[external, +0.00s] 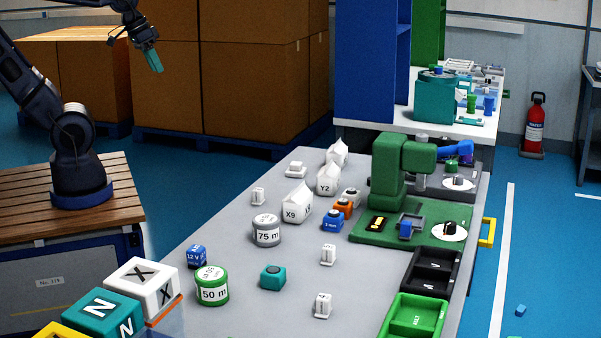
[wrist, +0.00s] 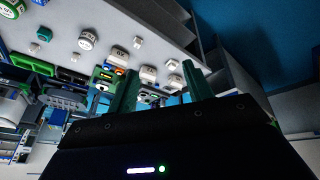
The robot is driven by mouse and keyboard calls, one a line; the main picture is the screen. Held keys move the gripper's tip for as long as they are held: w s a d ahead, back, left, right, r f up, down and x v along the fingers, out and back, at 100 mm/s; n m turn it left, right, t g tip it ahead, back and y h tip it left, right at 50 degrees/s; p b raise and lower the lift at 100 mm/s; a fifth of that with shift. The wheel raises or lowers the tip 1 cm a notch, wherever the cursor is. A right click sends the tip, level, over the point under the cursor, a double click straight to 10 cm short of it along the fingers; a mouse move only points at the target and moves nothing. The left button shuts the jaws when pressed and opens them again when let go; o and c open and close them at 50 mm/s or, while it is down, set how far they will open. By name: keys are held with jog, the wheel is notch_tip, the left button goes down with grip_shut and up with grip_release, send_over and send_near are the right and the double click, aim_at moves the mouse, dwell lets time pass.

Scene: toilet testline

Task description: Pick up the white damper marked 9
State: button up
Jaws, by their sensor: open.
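Several small white parts that look like dampers stand on the grey table: one at the far end (external: 296,169), one left of the white bags (external: 258,197), one at mid-table (external: 328,255) and one near the front (external: 323,305). Their marks are too small to read, so I cannot tell which is marked 9. My gripper (external: 154,66) is raised at the upper left, well away from the table and holding nothing. In the wrist view its two teal fingers (wrist: 160,68) are apart, with the table tilted beyond.
White bags (external: 297,205), a 75 m spool (external: 266,230), a green 50 m spool (external: 212,286) and small coloured blocks share the table (external: 190,245). A green press (external: 388,172) and bins (external: 415,317) line its right side. Stacked boxes (external: 265,70) stand behind.

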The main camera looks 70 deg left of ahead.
jog(key=w+d+f+n+h, duration=0.3)
jog(key=w+d+f+n, duration=0.25)
jog(key=w, duration=0.25)
jog(key=n+g, duration=0.1)
jog(key=n, duration=2)
send_over(258, 189)
jog(key=s+a, duration=0.2)
jog(key=s, duration=0.1)
notch_tip(258, 189, down, 25)
jog(key=shift+y, duration=0.4)
jog(key=shift+w+x, duration=0.1)
jog(key=shift+x, duration=1.95)
jog(key=shift+w+x, duration=0.15)
jog(key=shift+x, duration=1.9)
jog(key=shift+d+r, duration=0.15)
jog(key=c, duration=1.1)
jog(key=shift+o, duration=0.2)
